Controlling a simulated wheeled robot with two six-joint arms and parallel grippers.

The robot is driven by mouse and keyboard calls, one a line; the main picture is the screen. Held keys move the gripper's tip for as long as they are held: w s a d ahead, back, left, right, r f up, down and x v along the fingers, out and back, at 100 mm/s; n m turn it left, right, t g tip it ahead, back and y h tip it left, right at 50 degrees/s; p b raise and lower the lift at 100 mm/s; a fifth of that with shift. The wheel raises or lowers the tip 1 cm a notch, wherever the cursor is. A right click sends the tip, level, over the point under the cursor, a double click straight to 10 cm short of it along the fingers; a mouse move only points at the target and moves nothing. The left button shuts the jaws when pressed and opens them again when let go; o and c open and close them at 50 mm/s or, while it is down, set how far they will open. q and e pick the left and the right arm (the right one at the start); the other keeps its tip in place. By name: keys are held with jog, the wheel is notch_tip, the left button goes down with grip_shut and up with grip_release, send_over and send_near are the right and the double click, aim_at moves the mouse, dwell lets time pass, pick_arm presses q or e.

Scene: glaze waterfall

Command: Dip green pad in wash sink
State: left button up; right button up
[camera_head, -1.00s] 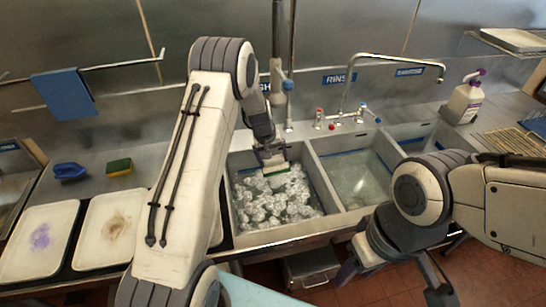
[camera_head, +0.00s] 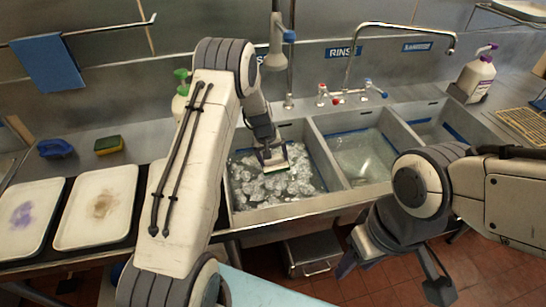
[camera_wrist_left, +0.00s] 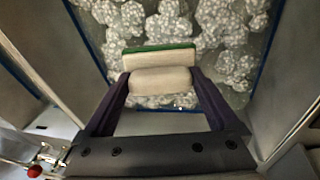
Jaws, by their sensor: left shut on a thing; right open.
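My left gripper (camera_head: 273,162) is shut on the green pad, a pale block with a green face, over the wash sink (camera_head: 233,213). The pad (camera_head: 276,169) shows small among the white suds (camera_head: 270,187); I cannot tell whether it touches them. In the left wrist view the pad (camera_wrist_left: 160,60) sits between the fingertips (camera_wrist_left: 160,82), its green edge on the far side and suds around and beyond it. My right gripper (camera_head: 392,280) is open and empty, in front of the sinks above the floor.
The rinse sink (camera_head: 362,160) with clear water and the sanitize sink (camera_head: 440,125) lie to the right. A tap (camera_head: 345,95) stands behind. Stained trays (camera_head: 95,208), a blue brush (camera_head: 55,148) and a green-yellow sponge (camera_head: 109,145) are on the left counter. A white bottle (camera_head: 475,78) stands far right.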

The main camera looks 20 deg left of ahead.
pick_arm(q)
notch_tip(320, 180, down, 7)
jog(key=b, duration=0.5)
jog(key=shift+f, duration=0.15)
dwell(0.7)
notch_tip(320, 180, up, 20)
jog(key=p, duration=1.3)
jog(key=shift+p, duration=0.35)
jog(key=shift+s, duration=0.1)
dwell(0.3)
